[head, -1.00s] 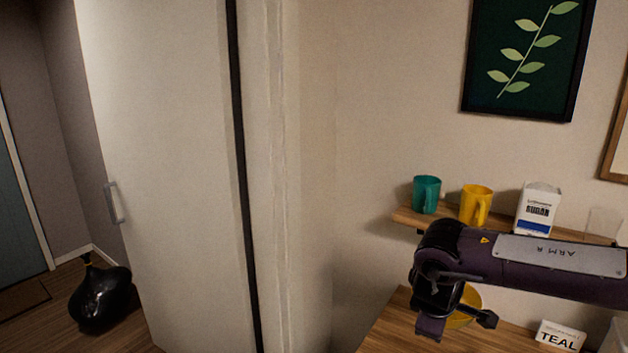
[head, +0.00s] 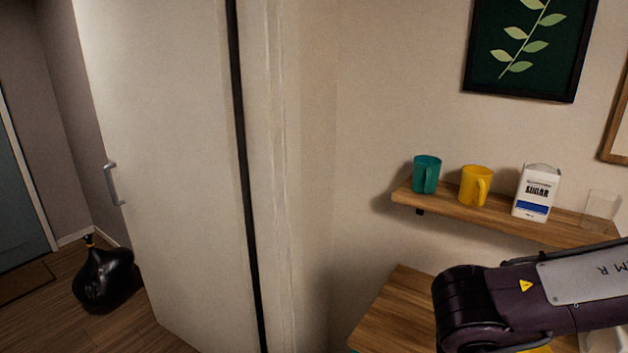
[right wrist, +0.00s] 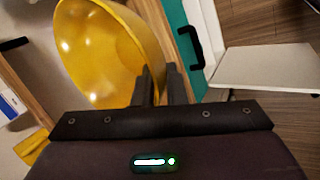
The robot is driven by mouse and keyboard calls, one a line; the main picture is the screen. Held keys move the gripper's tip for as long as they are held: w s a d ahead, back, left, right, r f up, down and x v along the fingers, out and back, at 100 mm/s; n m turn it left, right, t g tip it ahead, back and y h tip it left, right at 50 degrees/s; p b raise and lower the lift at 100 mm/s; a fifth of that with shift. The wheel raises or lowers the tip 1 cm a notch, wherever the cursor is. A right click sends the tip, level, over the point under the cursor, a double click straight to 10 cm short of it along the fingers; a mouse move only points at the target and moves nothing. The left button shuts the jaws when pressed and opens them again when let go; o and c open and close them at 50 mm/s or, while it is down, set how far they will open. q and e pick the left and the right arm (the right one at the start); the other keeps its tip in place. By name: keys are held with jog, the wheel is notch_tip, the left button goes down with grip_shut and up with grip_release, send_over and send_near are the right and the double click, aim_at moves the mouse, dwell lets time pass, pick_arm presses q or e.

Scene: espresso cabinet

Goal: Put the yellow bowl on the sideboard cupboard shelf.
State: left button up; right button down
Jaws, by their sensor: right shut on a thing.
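The yellow bowl (right wrist: 112,50) is large in the right wrist view, tilted, with its rim between the fingers of my right gripper (right wrist: 160,78). That gripper is shut on the rim. In the head view my right arm comes in at the lower right and only a sliver of yellow (head: 540,349) shows at the bottom edge; the fingers are hidden or out of frame there. The sideboard's wooden top (head: 392,312) is partly visible. The right wrist view shows a teal front (right wrist: 185,25) with a black handle (right wrist: 190,42). No cupboard shelf can be made out clearly. My left gripper is not in view.
A wall shelf (head: 465,211) holds a teal mug (head: 425,174), a yellow mug (head: 474,186), a sugar box (head: 535,192) and a clear glass (head: 600,209). A pale flat panel (right wrist: 265,66) juts out beside the teal front. A tall white door (head: 170,150) stands left.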

jog(key=a+n+t+y, duration=0.1)
jog(key=a+n, duration=0.3)
jog(key=a, duration=0.4)
notch_tip(320, 180, down, 10)
jog(key=b, duration=1)
jog(key=shift+w, duration=0.25)
